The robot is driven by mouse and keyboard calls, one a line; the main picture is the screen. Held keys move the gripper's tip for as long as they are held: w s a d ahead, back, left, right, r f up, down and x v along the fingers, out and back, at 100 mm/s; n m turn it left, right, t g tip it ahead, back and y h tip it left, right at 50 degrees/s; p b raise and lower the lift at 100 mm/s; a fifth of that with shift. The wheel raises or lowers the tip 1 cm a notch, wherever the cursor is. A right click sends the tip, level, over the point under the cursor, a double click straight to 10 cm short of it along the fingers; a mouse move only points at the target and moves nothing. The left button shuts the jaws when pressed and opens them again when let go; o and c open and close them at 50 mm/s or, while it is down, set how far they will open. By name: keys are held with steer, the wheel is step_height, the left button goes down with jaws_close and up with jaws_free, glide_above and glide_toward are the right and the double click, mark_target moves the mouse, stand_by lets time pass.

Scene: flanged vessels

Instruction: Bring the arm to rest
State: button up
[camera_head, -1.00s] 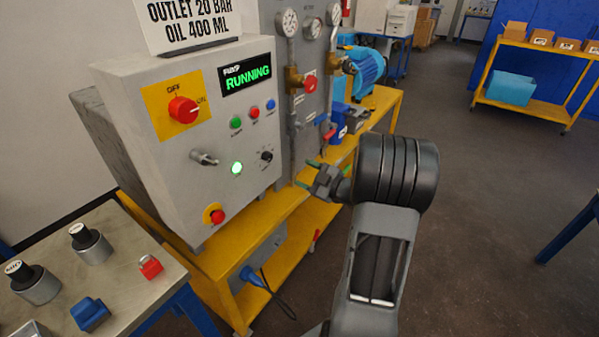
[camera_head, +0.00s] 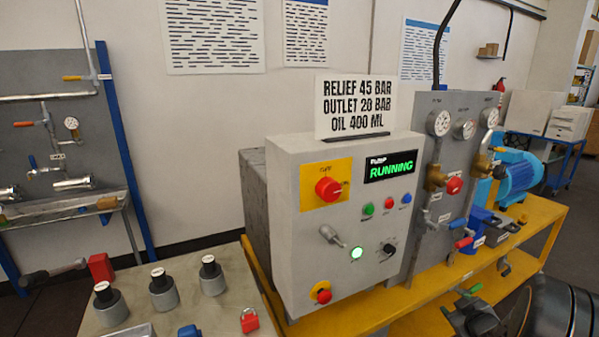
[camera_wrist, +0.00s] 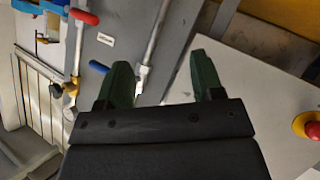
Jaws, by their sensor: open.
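My gripper (camera_wrist: 160,78) shows in the wrist view with its two green fingers apart and nothing between them. Behind the fingers are a grey panel (camera_wrist: 110,62) with a thin pipe and the pale face of the control box. In the head view my gripper (camera_head: 458,302) is at the lower right edge, in front of the yellow bench (camera_head: 420,312). Most of my arm is outside that view. The control box (camera_head: 285,215) has a lit green RUNNING display (camera_head: 391,170) and a red knob (camera_head: 327,189) on a yellow plate.
A grey gauge panel (camera_head: 425,215) with valves and a blue motor (camera_head: 519,175) stand on the bench. A side table (camera_head: 130,285) at the lower left holds several capped cylinders and a red padlock (camera_head: 249,320). A red emergency button (camera_wrist: 308,125) shows at the wrist view's right edge.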

steer(key=s+a+r+m+g+h+p, duration=0.25)
steer(key=s+a+r+m+g, duration=0.35)
steer(key=s+a+g, duration=0.4)
steer(key=s+a+r+y+p, duration=0.2)
steer(key=a+r, duration=0.3)
steer(key=a, duration=0.3)
steer(key=s+a+r+y+p, duration=0.2)
steer(key=s+a+r, duration=0.2)
steer(key=a, duration=0.4)
steer(key=shift+s+a+r+n+t+p, duration=0.3)
steer(key=shift+s+r+n+t+p, duration=0.1)
steer(key=shift+r, duration=0.15)
